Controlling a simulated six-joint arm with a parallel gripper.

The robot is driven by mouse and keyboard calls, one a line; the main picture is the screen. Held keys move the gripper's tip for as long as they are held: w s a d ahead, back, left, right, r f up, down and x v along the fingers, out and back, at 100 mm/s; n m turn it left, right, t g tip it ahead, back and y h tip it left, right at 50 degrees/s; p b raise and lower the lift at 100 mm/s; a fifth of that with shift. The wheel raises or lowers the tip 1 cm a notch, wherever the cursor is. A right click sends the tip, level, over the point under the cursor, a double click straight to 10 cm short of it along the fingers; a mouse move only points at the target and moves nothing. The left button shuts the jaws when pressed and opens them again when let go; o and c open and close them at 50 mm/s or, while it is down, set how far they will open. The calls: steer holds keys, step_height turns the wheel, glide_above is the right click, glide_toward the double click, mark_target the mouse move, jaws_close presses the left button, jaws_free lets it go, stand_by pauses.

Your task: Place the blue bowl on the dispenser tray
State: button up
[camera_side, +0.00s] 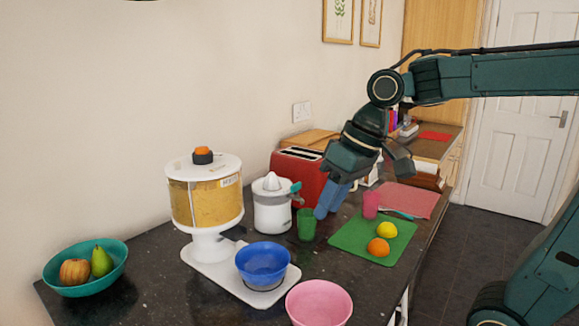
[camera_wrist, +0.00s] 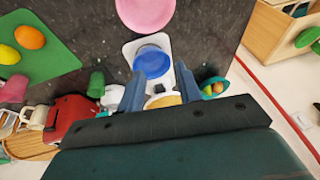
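The blue bowl (camera_side: 262,263) sits upright on the front part of the white dispenser tray (camera_side: 205,262), over a dark ring. The dispenser (camera_side: 206,200), a clear drum of yellow grain with an orange knob, stands at the tray's back. In the wrist view the blue bowl (camera_wrist: 152,62) shows on the tray (camera_wrist: 130,48), beyond my fingertips. My gripper (camera_side: 328,208) is raised to the right of the dispenser, apart from the bowl. In the wrist view my gripper (camera_wrist: 159,70) has its two fingers spread with nothing held between them.
A pink bowl (camera_side: 319,304) stands close to the tray's front right. A teal bowl with fruit (camera_side: 88,280) is at left. A juicer (camera_side: 271,208), red toaster (camera_side: 298,172) and green cup (camera_side: 306,225) stand behind. A green mat (camera_side: 352,240) holds a lemon and an orange.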

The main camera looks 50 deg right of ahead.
steer(key=s+d+f+t+h, duration=0.1)
steer(key=s+d+f+h, duration=0.1)
steer(key=s, duration=0.9)
steer(key=shift+f+t, duration=0.4)
steer(key=shift+f, duration=0.5)
